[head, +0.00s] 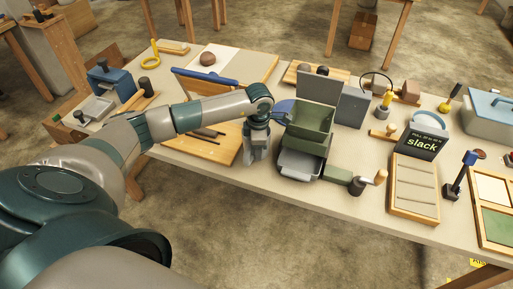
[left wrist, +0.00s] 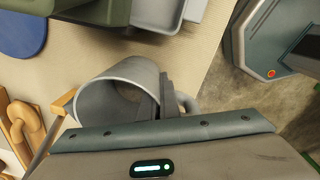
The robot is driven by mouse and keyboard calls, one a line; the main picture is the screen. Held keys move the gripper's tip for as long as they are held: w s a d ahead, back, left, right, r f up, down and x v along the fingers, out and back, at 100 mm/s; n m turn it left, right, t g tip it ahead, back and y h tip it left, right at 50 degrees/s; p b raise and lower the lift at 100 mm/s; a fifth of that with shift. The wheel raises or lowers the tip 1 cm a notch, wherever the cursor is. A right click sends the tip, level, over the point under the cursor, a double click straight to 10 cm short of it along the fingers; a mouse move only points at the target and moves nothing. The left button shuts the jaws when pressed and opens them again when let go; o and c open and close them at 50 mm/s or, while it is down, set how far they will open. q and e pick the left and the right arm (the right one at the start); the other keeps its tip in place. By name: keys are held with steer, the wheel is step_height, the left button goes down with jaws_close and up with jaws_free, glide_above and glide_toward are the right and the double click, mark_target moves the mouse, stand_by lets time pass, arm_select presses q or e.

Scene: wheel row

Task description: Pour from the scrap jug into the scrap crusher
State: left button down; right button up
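The scrap crusher (head: 308,127) is a green hopper on a dark body, with a grey tray (head: 298,164) at its front. A corner of the green hopper (left wrist: 100,12) also shows at the top of the left wrist view. The scrap jug (left wrist: 118,78) is a grey round vessel with a side handle (left wrist: 187,103); its mouth faces the camera and its inside is dark. My left gripper (left wrist: 163,95) has its fingers close together at the jug's handle-side wall. In the head view the left gripper (head: 257,148) points down just left of the crusher. Whether it clamps the jug is unclear. My right gripper is out of view.
A wooden tray (head: 215,148) lies left of the gripper. A grey panel (head: 318,88) stands behind the crusher. The table's front edge is close.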

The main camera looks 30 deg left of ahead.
arm_select(q)
steer(key=shift+r, duration=0.5)
stand_by(0.6)
steer(key=shift+r+p, duration=1.65)
steer(key=shift+r, duration=1.2)
steer(key=shift+r+p, duration=0.7)
steer(key=shift+r, duration=0.7)
step_height(320, 180, up, 16)
steer(key=p, duration=0.7)
steer(key=w+d+n+b, duration=0.2)
steer(key=w+d+n, duration=0.55)
steer(key=d, duration=0.35)
steer(key=w+d+n+b, duration=0.2)
steer(key=w+d+n, duration=0.4)
steer(key=d+n, duration=0.3)
step_height(320, 180, down, 6)
steer(key=d+b, duration=0.1)
steer(key=b, duration=0.3)
steer(key=shift+w+d+f+m+g, duration=0.2)
steer(key=shift+w+d+m+g, duration=0.05)
steer(key=shift+d+m+g, duration=0.15)
